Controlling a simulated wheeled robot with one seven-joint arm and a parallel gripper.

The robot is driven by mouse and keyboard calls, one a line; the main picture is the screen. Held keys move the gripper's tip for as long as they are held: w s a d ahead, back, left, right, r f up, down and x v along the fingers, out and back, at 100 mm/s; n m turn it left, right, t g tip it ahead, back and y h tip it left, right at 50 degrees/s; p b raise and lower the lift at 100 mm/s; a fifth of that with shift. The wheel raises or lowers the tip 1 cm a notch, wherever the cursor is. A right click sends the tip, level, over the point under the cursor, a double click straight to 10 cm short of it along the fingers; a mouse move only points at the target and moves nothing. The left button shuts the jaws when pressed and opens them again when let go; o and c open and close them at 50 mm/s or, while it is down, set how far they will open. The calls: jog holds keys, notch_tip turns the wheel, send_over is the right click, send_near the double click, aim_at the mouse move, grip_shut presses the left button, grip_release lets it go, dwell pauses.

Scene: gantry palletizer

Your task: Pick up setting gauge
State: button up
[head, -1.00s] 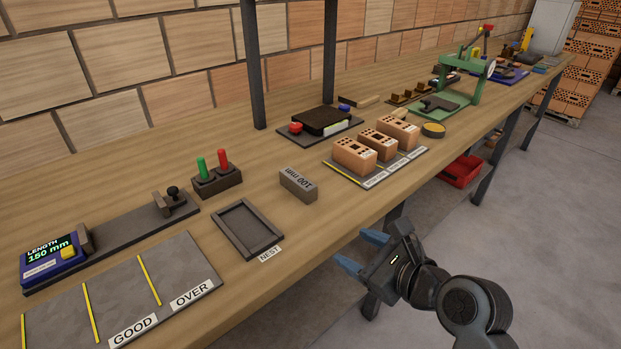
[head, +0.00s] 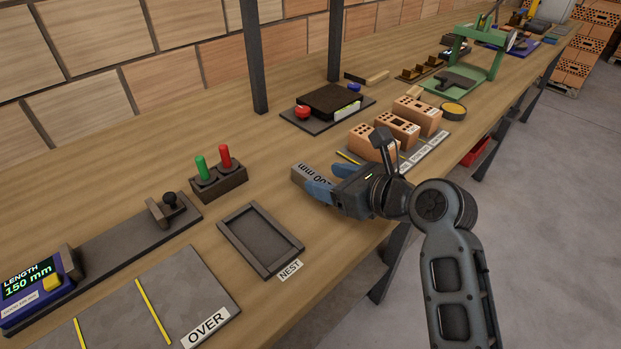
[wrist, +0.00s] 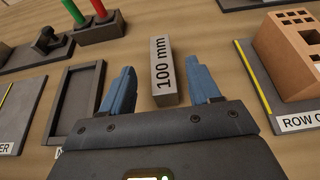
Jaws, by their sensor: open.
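The setting gauge (wrist: 164,71) is a small grey block marked 100 mm, lying on the wooden bench. In the wrist view it sits between and just ahead of the two blue fingertips. In the head view the gauge (head: 303,174) is partly hidden behind my fingers. My gripper (head: 318,185) is open, with its blue fingers pointing at the gauge from the bench's front side. In the wrist view my gripper (wrist: 161,84) has one finger on each side of the gauge's near end, with gaps visible.
An empty nest tray (head: 240,243) lies left of the gauge. A block with green and red levers (head: 219,182) stands behind the tray. Perforated bricks (head: 414,115) sit on a labelled plate (head: 436,140) to the right. Bare bench lies behind the gauge.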

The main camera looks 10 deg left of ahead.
aim_at(311, 174)
jog(key=x, duration=0.6)
jog(key=shift+d, duration=0.1)
jog(key=shift+r, duration=0.1)
grip_shut()
dwell(0.4)
